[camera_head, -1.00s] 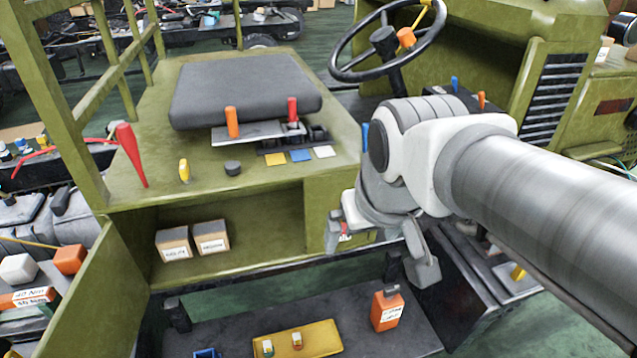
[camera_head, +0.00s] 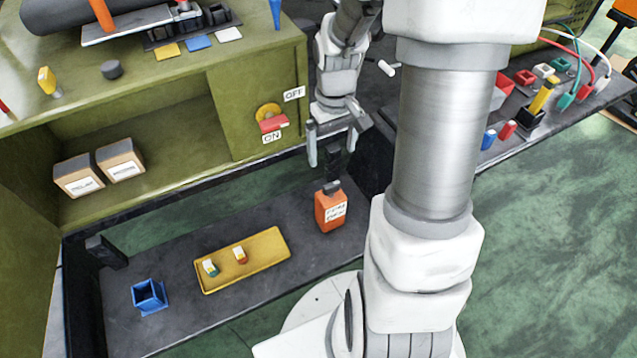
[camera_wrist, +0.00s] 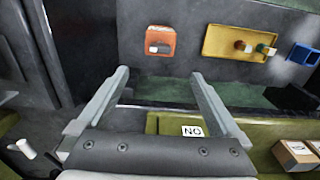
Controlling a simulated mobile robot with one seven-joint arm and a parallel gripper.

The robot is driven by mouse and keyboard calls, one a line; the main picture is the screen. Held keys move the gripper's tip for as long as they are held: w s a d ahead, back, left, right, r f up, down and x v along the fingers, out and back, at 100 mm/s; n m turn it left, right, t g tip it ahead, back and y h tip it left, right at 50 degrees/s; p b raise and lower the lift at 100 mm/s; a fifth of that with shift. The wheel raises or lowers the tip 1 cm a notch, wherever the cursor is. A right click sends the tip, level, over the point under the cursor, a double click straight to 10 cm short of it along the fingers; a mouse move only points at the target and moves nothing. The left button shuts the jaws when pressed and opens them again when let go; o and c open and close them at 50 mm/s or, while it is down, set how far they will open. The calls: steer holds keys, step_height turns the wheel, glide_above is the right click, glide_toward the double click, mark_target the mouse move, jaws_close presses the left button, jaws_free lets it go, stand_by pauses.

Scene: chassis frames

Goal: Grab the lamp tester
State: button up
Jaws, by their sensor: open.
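An orange box (camera_head: 330,212) with a black top and a white label stands on the dark lower shelf. Its label is too small to read, but it is the likeliest lamp tester. In the wrist view the orange box (camera_wrist: 161,41) is seen from above, beyond and roughly between my fingertips. My gripper (camera_head: 336,150) is open and empty, above and apart from the box. The wrist view shows its two fingers (camera_wrist: 160,76) spread wide.
A yellow tray (camera_head: 275,265) with two small coloured pieces and a blue open holder (camera_head: 149,297) are left of the box. A red ON/OFF switch (camera_head: 272,122) is on the green cabinet beside my gripper. Two cartons (camera_head: 79,174) sit inside the cabinet.

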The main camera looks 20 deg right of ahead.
mark_target(331, 194)
step_height(331, 194, down, 11)
steer(key=b, duration=0.3)
steer(key=shift+s+f, duration=0.1)
steer(key=shift+f, duration=0.05)
step_height(331, 194, down, 5)
steer(key=shift+s+f+b, duration=0.15)
steer(key=shift+b, duration=0.8)
jaws_close()
